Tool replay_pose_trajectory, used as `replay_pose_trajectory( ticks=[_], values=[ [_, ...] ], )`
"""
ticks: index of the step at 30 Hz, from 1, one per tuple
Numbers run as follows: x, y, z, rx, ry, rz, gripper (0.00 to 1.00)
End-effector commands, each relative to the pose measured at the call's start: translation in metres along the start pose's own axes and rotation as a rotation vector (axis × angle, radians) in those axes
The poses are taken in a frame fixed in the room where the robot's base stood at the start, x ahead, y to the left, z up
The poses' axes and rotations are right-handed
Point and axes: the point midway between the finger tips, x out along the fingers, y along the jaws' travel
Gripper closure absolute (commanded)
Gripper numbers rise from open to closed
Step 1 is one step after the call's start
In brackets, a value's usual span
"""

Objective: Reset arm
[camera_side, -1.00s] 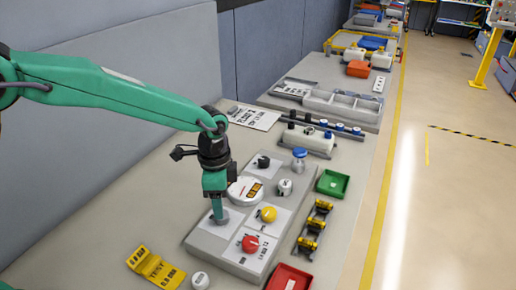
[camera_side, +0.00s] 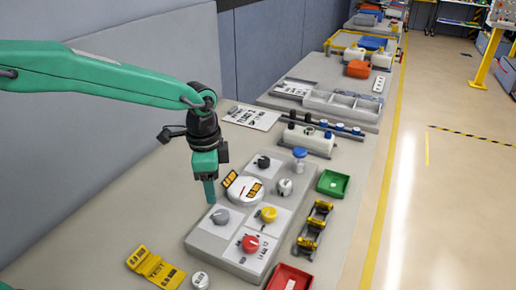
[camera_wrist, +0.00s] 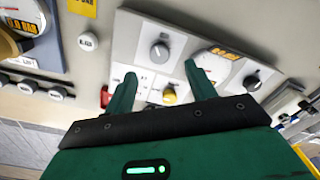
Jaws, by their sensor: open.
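My gripper (camera_side: 209,190) is open and empty in the side view, pointing down above the grey control panel (camera_side: 232,262). Its two green fingers (camera_wrist: 158,75) stand apart in the wrist view. Just below it in the side view is a grey knob (camera_side: 220,217), which also shows in the wrist view (camera_wrist: 160,50) beyond the fingers. The fingertips look clear of the knob. The panel also holds a red knob (camera_side: 250,244), a yellow knob (camera_side: 268,214), a black knob (camera_side: 263,162), a white-grey knob (camera_side: 285,187) and a round gauge (camera_side: 244,191).
A yellow folded sign (camera_side: 156,268) and a white cap (camera_side: 200,280) lie at the front left. A green tray (camera_side: 333,184), a rack of yellow parts (camera_side: 313,229) and a red tray (camera_side: 289,279) stand right of the panel. A white bottle block (camera_side: 308,140) is behind.

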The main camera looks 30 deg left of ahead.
Motion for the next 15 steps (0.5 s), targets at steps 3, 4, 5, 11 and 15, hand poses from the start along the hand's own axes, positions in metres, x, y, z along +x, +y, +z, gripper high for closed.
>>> replay_pose_trajectory(
  ticks=[3,4,5,11,15],
  values=[
    [-0.018,-0.002,0.017,-0.060,0.025,-0.018,0.44],
    [-0.023,-0.003,0.022,-0.078,0.032,-0.023,0.44],
    [-0.027,-0.003,0.027,-0.097,0.038,-0.028,0.44],
    [-0.059,-0.002,0.065,-0.233,0.092,-0.065,0.44],
    [-0.076,0.003,0.093,-0.330,0.128,-0.089,0.44]
  ],
)
